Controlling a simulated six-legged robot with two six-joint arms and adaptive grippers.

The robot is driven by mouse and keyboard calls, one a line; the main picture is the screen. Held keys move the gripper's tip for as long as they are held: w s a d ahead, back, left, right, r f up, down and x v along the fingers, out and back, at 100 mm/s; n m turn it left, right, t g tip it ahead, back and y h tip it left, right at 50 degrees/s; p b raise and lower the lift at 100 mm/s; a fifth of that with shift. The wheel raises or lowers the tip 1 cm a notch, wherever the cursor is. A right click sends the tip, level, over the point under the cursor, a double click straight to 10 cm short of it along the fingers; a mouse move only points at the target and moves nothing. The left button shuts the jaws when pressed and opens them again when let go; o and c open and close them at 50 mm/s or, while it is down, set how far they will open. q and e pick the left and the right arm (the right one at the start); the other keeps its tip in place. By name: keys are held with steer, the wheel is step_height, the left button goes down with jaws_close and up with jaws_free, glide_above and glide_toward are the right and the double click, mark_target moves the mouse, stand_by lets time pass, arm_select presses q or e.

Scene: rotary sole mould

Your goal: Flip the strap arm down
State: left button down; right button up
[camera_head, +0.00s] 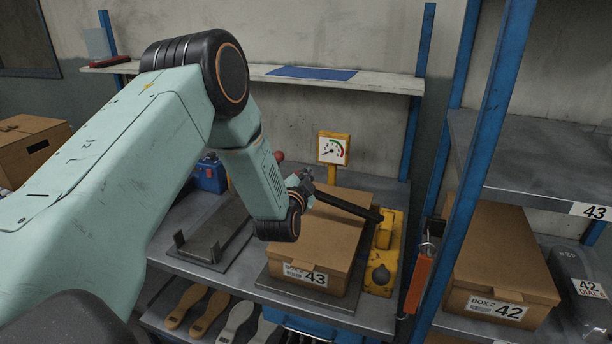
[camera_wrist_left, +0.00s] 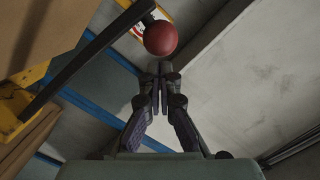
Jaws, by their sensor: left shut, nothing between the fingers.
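The strap arm (camera_head: 345,203) is a dark bar that runs from a yellow bracket (camera_head: 385,232) at the right, slanting up and left across the view of the cardboard box marked 43 (camera_head: 318,235). I cannot tell whether it touches the lid. A red ball knob (camera_head: 279,155) shows behind my arm. In the left wrist view the knob (camera_wrist_left: 161,38) sits at the bar's end (camera_wrist_left: 90,55). My left gripper (camera_head: 305,181) is beside the bar in the head view, partly hidden by its wrist. In the wrist view its fingertips (camera_wrist_left: 160,72) are together and empty, close to the knob.
A pressure gauge (camera_head: 332,149) stands behind the box. An empty dark metal tray (camera_head: 212,232) lies left of the box. An orange-handled tool (camera_head: 417,284) hangs by the blue post. Box 42 (camera_head: 500,255) stands on the right shelf. Shoe soles (camera_head: 210,314) lie below.

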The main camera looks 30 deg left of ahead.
arm_select(q)
steer(key=shift+s, duration=0.1)
steer(key=shift+a, duration=0.1)
steer(key=shift+n, duration=0.6)
steer(key=f+b, duration=0.1)
steer(key=a+f+b, duration=0.1)
steer(key=f, duration=0.1)
steer(key=a+f+b, duration=0.1)
steer(key=f, duration=0.1)
steer(key=shift+s+f, duration=0.15)
steer(key=shift+r, duration=0.2)
